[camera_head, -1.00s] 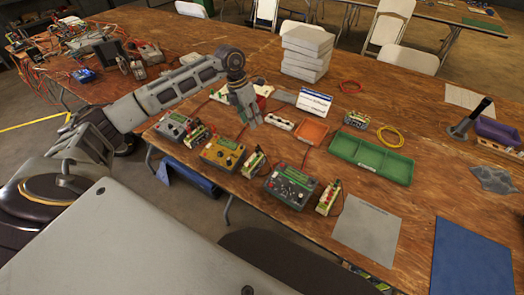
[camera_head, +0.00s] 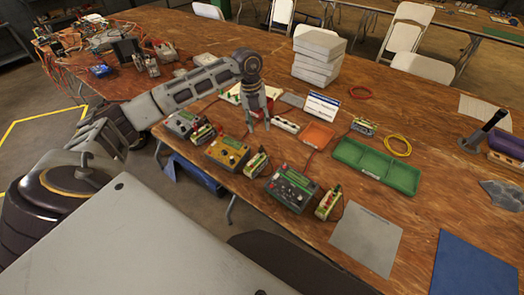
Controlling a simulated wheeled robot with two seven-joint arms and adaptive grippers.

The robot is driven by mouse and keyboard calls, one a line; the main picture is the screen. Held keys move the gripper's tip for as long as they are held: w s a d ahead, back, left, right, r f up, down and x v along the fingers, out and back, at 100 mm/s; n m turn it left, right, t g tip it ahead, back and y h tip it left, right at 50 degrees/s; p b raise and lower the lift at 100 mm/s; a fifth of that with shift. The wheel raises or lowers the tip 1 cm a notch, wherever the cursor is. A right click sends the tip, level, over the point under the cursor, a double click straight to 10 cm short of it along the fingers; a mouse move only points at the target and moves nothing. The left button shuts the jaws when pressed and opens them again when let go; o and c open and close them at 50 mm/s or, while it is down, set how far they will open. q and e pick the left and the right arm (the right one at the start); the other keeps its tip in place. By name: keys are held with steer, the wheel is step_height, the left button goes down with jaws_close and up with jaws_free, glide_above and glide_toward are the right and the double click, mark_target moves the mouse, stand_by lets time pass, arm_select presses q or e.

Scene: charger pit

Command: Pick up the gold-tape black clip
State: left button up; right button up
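My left gripper (camera_head: 259,126) hangs fingers-down over the near half of the wooden table, with a gap between its fingertips and nothing seen in it. It is above and behind the yellow meter box (camera_head: 229,152), left of the small white terminal strip (camera_head: 286,125). I cannot make out the gold-tape black clip; the small clips and leads around the meters are too small to tell apart. My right gripper is not in view.
A dark green meter box (camera_head: 291,187) and a grey one (camera_head: 186,123) stand along the near edge, with small battery blocks (camera_head: 329,201) beside them. An orange tray (camera_head: 317,135), green tray (camera_head: 377,166) and yellow cable coil (camera_head: 398,145) lie to the right. White boxes (camera_head: 319,55) are stacked behind.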

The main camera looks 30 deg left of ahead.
mark_target(260, 147)
arm_select(q)
steer(key=n, duration=1)
steer(key=shift+s+a, duration=0.3)
steer(key=shift+s, duration=0.05)
steer(key=shift+f, duration=0.15)
steer(key=shift+d+f, duration=0.15)
steer(key=shift+f, duration=1.25)
steer(key=shift+d+f, duration=0.2)
steer(key=shift+f, duration=1.2)
steer(key=shift+d+f, duration=0.15)
steer(key=shift+f, duration=1.25)
steer(key=shift+w+d+f+p, duration=0.2)
steer(key=shift+f+p, duration=0.1)
steer(key=shift+f, duration=1)
steer(key=shift+w+d+f+p, duration=0.15)
steer(key=shift+f+p, duration=0.15)
steer(key=shift+f, duration=1)
steer(key=shift+s, duration=0.1)
jaws_close()
